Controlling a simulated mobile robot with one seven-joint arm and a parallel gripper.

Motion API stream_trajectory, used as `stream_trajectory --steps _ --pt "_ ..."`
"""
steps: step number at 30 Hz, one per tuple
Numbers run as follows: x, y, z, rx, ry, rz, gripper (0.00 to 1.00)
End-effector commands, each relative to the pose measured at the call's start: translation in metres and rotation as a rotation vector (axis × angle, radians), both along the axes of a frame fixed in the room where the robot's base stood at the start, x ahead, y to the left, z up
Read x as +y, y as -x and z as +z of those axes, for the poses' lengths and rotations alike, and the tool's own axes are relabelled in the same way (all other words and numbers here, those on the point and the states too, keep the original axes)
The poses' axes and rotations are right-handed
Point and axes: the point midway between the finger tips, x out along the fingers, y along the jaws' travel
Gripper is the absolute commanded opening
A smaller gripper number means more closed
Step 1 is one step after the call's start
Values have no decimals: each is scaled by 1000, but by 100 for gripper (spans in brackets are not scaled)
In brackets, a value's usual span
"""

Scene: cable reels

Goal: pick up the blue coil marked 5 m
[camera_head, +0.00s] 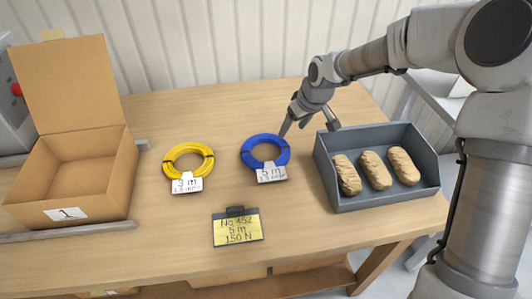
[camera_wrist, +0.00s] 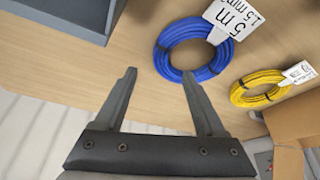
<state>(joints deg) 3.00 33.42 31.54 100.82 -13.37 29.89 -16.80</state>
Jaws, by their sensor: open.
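The blue coil (camera_head: 246,153) lies flat on the wooden table, with a white tag (camera_head: 271,175) marked 5 m at its front. In the wrist view the blue coil (camera_wrist: 163,61) and its tag (camera_wrist: 233,19) lie beyond the fingertips, toward the right finger. My gripper (camera_head: 309,129) is open and empty, behind and to the right of the coil in the head view. Its two spread fingers also show in the wrist view (camera_wrist: 158,75), apart from the coil.
A yellow coil (camera_head: 169,164) with a white tag lies left of the blue one. An open cardboard box (camera_head: 110,190) marked 1 stands at the left. A grey bin (camera_head: 375,200) with brown, loaf-like items stands at the right. A yellow card (camera_head: 237,229) stands in front.

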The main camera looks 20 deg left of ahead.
Motion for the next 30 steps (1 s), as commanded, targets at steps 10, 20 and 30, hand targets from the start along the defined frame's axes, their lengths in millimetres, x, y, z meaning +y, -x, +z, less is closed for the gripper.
stream_trajectory --steps 10,20,30 --pt "13 -11 -41 0 0 0 72" --pt "28 -22 -78 2 1 -1 72" --pt "31 -25 -88 0 1 0 72"
